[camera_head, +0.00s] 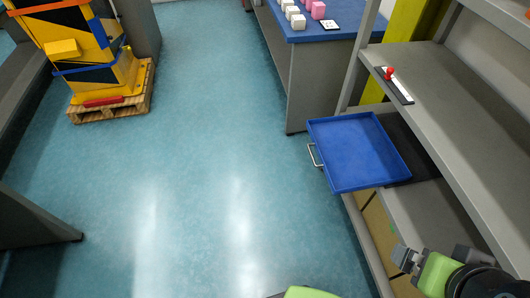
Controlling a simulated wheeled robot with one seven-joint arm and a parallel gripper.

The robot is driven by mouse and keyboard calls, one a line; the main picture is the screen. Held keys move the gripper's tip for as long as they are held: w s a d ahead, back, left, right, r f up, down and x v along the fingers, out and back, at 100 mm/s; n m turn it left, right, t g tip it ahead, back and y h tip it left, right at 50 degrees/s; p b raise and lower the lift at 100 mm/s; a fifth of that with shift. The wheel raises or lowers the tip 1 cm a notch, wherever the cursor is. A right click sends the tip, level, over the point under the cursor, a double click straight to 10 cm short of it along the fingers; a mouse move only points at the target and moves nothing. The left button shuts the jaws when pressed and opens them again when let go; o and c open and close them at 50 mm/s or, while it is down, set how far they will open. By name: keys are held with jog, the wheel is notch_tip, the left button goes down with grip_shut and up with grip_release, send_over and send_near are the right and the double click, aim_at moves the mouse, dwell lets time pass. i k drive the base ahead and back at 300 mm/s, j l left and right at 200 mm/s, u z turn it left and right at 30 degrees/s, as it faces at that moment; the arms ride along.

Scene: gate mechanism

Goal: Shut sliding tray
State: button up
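The blue sliding tray (358,151) stands pulled out from the grey shelf unit at the right, over the floor. Its metal handle (314,155) is on its left front edge. The dark slide base (405,150) shows on the shelf behind it. My gripper (403,258) is at the lower right, below the tray and apart from it. Its fingers are small and seen at an angle, so I cannot tell whether they are open. Part of my green arm shows at the bottom edge.
A shelf board (450,90) with a red-knobbed slider (389,74) lies above the tray's right side. A blue-topped table (330,30) with white and pink blocks stands behind it. A yellow machine on a pallet (112,104) stands at the upper left. The middle floor is clear.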

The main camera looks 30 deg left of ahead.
aim_at(354, 151)
jog(key=u, duration=0.75)
jog(key=i+l+u, duration=0.2)
jog(key=i+u, duration=0.2)
jog(key=i, duration=0.15)
jog(key=i+l+u, duration=0.35)
jog(key=i+l, duration=0.05)
jog(key=i, duration=0.15)
